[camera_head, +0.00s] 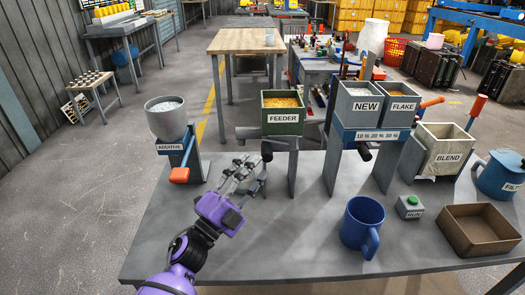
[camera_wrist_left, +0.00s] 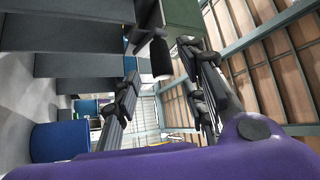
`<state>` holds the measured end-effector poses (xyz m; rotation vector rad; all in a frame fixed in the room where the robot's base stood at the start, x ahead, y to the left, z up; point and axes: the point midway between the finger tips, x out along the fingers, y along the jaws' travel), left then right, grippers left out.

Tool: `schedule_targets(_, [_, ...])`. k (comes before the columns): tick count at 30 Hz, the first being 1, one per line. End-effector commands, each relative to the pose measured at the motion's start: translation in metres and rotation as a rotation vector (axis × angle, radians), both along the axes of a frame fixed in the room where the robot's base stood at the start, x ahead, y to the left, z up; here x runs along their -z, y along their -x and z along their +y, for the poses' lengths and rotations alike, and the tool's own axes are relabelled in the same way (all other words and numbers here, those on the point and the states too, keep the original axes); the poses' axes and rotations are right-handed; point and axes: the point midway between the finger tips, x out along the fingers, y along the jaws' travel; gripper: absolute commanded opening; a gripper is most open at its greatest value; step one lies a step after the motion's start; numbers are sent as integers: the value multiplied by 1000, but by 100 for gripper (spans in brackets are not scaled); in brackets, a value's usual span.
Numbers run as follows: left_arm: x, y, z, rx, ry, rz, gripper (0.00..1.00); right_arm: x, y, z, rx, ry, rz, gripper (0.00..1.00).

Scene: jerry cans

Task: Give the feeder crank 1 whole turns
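The green feeder box (camera_head: 282,121), labelled FEEDER and filled with yellow grains, stands on grey legs at the middle of the table. Its crank has a short black handle (camera_head: 267,153) pointing towards me below the box. My left gripper (camera_head: 245,176) is open and empty, just left of and below that handle. In the left wrist view the black crank handle (camera_wrist_left: 161,58) shows in the gap between the spread fingers (camera_wrist_left: 163,92), beyond their pads; no contact is visible. The feeder's green underside (camera_wrist_left: 184,14) is above it. My right gripper is not in view.
On the grey table (camera_head: 300,225), the additive hopper (camera_head: 167,122) with an orange-ended lever is left. The NEW and FLAKE bins (camera_head: 366,105), blend box (camera_head: 445,150), blue mug (camera_head: 362,228), green-button box (camera_head: 410,207) and brown tray (camera_head: 480,230) are right. The front left is clear.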

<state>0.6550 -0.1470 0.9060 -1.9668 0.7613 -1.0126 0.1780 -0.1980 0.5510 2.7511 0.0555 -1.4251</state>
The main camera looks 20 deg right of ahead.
Motion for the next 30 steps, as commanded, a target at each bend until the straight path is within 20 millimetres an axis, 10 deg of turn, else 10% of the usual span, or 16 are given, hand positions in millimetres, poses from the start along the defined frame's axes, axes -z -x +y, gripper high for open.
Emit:
schedule_targets(22, [-24, -33, -48, -2, 1, 3, 39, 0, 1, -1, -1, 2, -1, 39])
schedule_targets(30, [-24, -33, -49, -1, 1, 4, 5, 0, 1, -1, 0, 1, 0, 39])
